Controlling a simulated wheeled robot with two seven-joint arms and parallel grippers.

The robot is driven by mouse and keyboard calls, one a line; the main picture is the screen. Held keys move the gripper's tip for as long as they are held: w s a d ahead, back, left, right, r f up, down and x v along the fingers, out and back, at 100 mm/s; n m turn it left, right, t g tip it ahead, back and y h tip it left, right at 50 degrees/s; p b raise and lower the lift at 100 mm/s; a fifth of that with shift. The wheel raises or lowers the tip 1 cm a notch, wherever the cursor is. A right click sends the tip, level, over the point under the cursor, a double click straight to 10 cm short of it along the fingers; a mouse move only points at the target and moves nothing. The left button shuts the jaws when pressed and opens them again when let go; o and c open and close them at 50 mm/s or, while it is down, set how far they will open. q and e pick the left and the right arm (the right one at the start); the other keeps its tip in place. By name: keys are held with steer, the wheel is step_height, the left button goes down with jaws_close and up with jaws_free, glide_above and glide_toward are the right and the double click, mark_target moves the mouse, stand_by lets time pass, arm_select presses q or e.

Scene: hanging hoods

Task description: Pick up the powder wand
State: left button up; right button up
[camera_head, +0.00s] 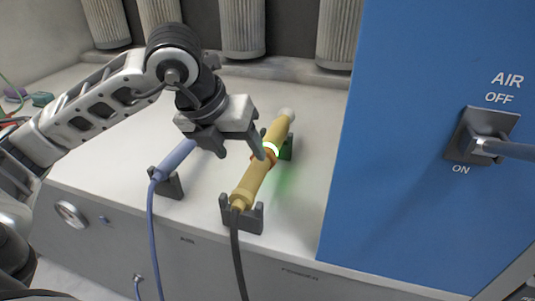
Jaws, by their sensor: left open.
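The powder wand, a tan-yellow tube (249,185) with an orange-brown collar, a glowing green-white ring and a pale tip, lies in dark holders on the white bench top. A dark hose leaves its near end. My left gripper (238,150) is open above and to the left of the wand. Its right finger reaches down close to the wand's collar; I cannot tell if it touches. Nothing shows between the fingers. My right gripper is not in view.
A blue wand (176,158) with a blue hose lies in a dark holder (168,184) left of the powder wand, partly hidden by my gripper. A blue panel (415,170) with an air lever (482,138) stands at the right. Grey pleated filters (241,28) line the back.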

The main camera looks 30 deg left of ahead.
mark_target(254, 166)
arm_select(q)
steer(key=shift+x, duration=1.15)
steer(key=x, duration=0.5)
steer(key=shift+d, duration=0.3)
steer(key=shift+r, duration=0.1)
steer(key=c, duration=1.1)
steer(key=shift+w+r, duration=0.1)
steer(key=shift+c, duration=0.7)
